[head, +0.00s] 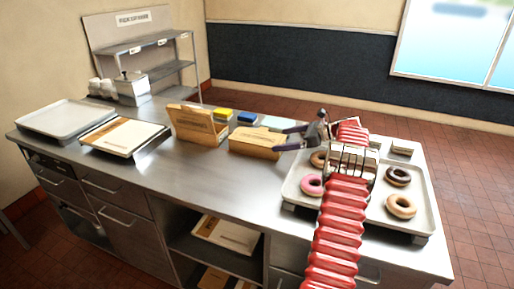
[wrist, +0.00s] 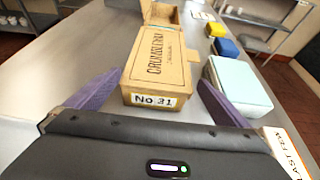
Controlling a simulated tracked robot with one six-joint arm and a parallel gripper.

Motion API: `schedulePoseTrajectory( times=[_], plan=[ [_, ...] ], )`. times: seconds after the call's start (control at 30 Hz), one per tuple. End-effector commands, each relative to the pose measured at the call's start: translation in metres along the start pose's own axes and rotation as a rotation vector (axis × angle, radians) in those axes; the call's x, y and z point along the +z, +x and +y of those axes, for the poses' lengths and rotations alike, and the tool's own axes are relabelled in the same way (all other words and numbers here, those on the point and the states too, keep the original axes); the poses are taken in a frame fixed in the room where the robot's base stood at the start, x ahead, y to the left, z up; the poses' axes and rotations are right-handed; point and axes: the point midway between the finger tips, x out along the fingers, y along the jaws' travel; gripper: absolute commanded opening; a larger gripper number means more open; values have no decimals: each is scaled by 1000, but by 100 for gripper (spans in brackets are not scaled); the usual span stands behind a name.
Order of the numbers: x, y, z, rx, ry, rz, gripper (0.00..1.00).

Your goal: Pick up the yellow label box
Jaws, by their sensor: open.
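The small yellow label box (head: 223,114) stands on the steel counter, beyond and beside the open cardboard box. It also shows small in the wrist view (wrist: 216,30), at the upper right. My gripper (head: 278,139) is open above the counter, near the right end of a closed cardboard box. The gripper is apart from the yellow box, which lies farther off and to the right in the wrist view.
A blue box (head: 247,118) and a pale blue box (head: 272,123) stand in a row with the yellow one. The open cardboard box (head: 197,125) is left of the closed box (head: 255,142). A doughnut tray (head: 417,223) lies beneath my arm. The counter's front strip is clear.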

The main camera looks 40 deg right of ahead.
Motion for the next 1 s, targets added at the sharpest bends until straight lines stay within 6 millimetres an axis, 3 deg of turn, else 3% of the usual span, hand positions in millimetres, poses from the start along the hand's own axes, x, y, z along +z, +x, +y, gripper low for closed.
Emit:
schedulePoseTrajectory(
  times=[0.17,0.6,1.0],
  plan=[
    [1,4,0,1,-1,0,100],
    [3,51,3,1,-1,0,100],
    [3,52,3,1,-1,0,100]
  ],
)
